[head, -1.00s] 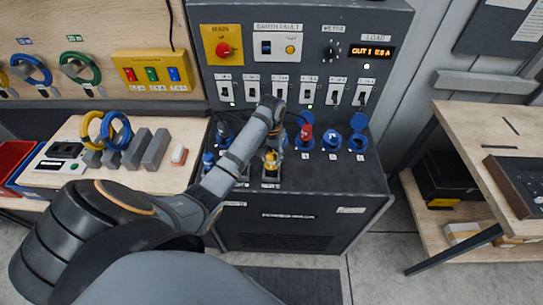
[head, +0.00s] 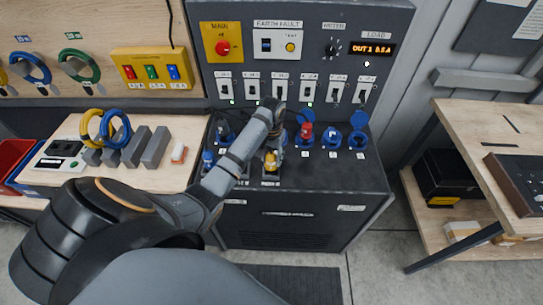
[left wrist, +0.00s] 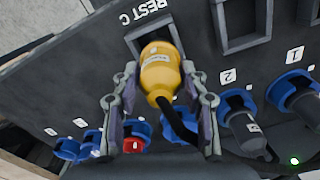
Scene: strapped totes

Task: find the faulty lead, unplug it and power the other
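The power rack (head: 300,205) has a row of numbered blue sockets on its sloped top. A yellow plug (head: 271,161) sits in the REST C holder; it also shows in the left wrist view (left wrist: 160,72) with a black cable. My left gripper (left wrist: 160,75) has one finger on each side of it, with slim gaps visible. Grey plugs are in socket 1 (left wrist: 303,98) and socket 2 (left wrist: 247,130). A red plug (head: 305,132) is in socket 4. A blue plug (head: 208,159) stands at the front left. My arm hides part of the row. The right gripper is out of view.
Above are the main switch (head: 223,47), earth fault panel (head: 277,46), meter knob (head: 332,48), load display (head: 373,49) reading OUT 1, and several toggles with two green lamps lit. A bench with coiled leads (head: 108,129) stands left, a wooden table (head: 480,130) right.

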